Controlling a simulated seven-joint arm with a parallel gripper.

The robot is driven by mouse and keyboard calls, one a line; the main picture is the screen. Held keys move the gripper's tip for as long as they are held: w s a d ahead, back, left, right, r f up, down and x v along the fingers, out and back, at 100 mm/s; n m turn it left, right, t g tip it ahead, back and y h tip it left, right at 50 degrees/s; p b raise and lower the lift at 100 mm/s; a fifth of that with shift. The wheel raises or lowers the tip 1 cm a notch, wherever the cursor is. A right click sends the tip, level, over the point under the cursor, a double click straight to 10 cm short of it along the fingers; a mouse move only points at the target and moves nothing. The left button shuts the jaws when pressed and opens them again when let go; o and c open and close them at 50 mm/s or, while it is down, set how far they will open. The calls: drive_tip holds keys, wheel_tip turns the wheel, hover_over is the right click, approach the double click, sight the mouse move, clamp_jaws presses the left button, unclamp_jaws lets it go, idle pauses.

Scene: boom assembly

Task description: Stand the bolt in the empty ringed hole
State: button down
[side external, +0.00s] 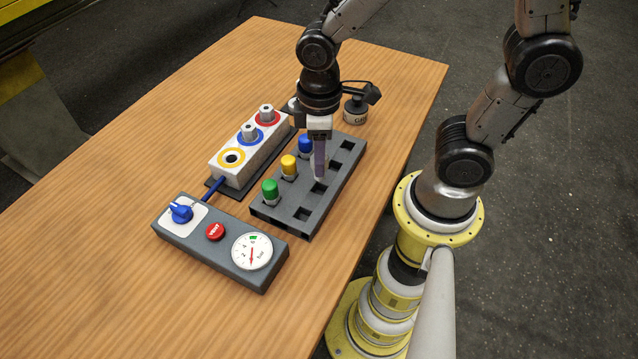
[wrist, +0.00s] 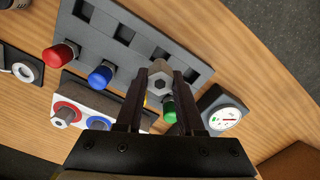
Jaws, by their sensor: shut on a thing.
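My gripper (side external: 319,172) is over the right side of the grey rack (side external: 295,222). In the wrist view my gripper (wrist: 162,84) is shut on a grey metal bolt (wrist: 160,72) with a hex head and a socket in its top. The fingers hide most of the bolt in the side view, and I cannot tell whether its lower end is clear of the rack. The white block (side external: 225,172) stands left of the rack. Its near hole, ringed in yellow (side external: 232,157), is empty. Bolts stand in the blue-ringed hole (side external: 250,132) and the red-ringed hole (side external: 266,113).
The rack holds green (side external: 270,190), yellow (side external: 289,166) and blue (side external: 306,145) capped pieces, plus a red one (wrist: 60,55). A control box (side external: 195,235) with knob, red button and gauge sits in front. The table's left side is clear.

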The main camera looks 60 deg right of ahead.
drive_tip(key=shift+s, duration=0.15)
drive_tip(key=w+a+r, duration=0.2)
drive_tip(key=w+r, duration=0.1)
drive_tip(key=w, duration=0.7)
drive_tip(key=w+a+r, duration=0.2)
drive_tip(key=w+r, duration=0.1)
drive_tip(key=w, duration=0.6)
drive_tip(key=shift+w+d+f, duration=0.1)
drive_tip(key=shift+d+f, duration=0.05)
drive_tip(key=shift+f, duration=1.1)
drive_tip(key=shift+w+d+f, duration=0.1)
drive_tip(key=shift+f, duration=1.15)
drive_tip(key=shift+f, duration=1.35)
drive_tip(key=shift+f, duration=0.3)
drive_tip(key=shift+c, duration=2.2)
unclamp_jaws()
